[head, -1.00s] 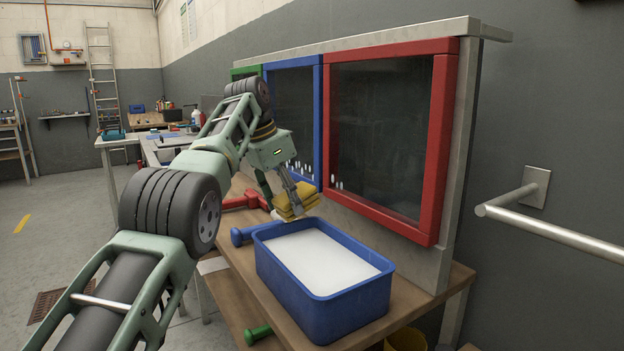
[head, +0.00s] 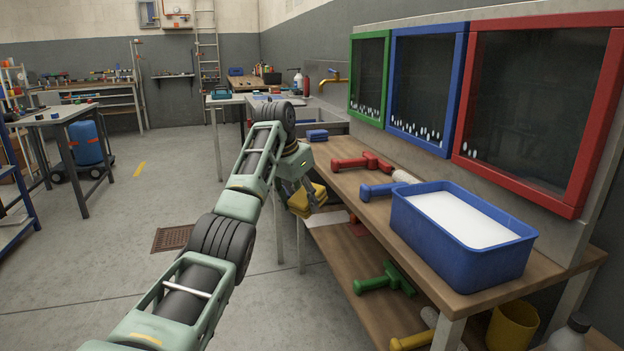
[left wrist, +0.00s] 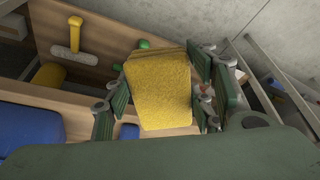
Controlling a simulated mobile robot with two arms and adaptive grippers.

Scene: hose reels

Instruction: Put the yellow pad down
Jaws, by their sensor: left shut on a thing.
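My left gripper (head: 303,191) is shut on the yellow pad (head: 308,203) in the head view. The pad is held in the air by the left front edge of the wooden bench (head: 350,217), left of the blue tub. In the left wrist view the yellow pad (left wrist: 160,88) sits between the green fingers of my left gripper (left wrist: 160,98), seen flat and slightly tilted. The surface directly beneath the pad is partly hidden by it. My right gripper is not in view.
A blue tub (head: 455,255) of white liquid stands on the bench. A red-handled tool (head: 365,160) and a blue-handled tool (head: 385,189) lie beside it. A green tool (head: 385,282) lies on the lower shelf. A blue pad (head: 317,134) lies farther back. Open floor is at left.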

